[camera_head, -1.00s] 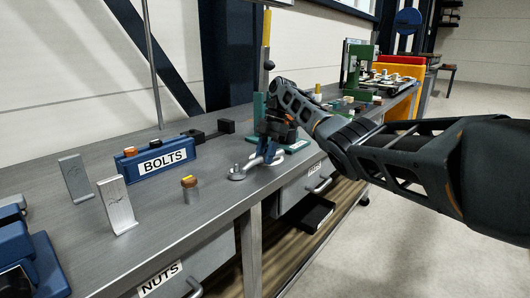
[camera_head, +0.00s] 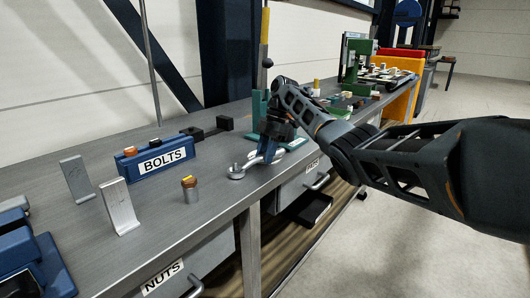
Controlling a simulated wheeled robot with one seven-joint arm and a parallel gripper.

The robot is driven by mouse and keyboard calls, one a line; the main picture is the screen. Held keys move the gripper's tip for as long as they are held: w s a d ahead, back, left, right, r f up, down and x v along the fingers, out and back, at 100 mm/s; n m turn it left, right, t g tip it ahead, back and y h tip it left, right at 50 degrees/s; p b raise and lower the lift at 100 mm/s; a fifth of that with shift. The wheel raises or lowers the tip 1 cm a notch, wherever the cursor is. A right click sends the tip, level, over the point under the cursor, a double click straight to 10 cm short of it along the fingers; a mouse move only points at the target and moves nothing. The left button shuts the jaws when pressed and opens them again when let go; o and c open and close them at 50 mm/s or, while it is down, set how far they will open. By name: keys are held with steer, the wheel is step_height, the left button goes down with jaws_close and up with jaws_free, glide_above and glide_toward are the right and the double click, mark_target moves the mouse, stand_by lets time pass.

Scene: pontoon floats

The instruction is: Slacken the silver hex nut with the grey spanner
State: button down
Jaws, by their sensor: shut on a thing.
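My gripper (camera_head: 270,146) points down over the workbench (camera_head: 160,235) and is shut on the grey spanner (camera_head: 252,164). The spanner lies low, close to the bench top, slanting from the gripper towards the front left. Its far end (camera_head: 237,174) is near the bench's front edge. A small silver piece, which looks like the hex nut (camera_head: 236,167), shows at that end. I cannot tell how well the spanner's end sits around it. My fingers hide part of the handle.
A green stand (camera_head: 258,105) is close behind my gripper. Bare bench lies between the cylinder and the spanner.

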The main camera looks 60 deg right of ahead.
steer(key=shift+r+p, duration=1.5)
steer(key=shift+r, duration=0.85)
steer(key=shift+r, duration=0.1)
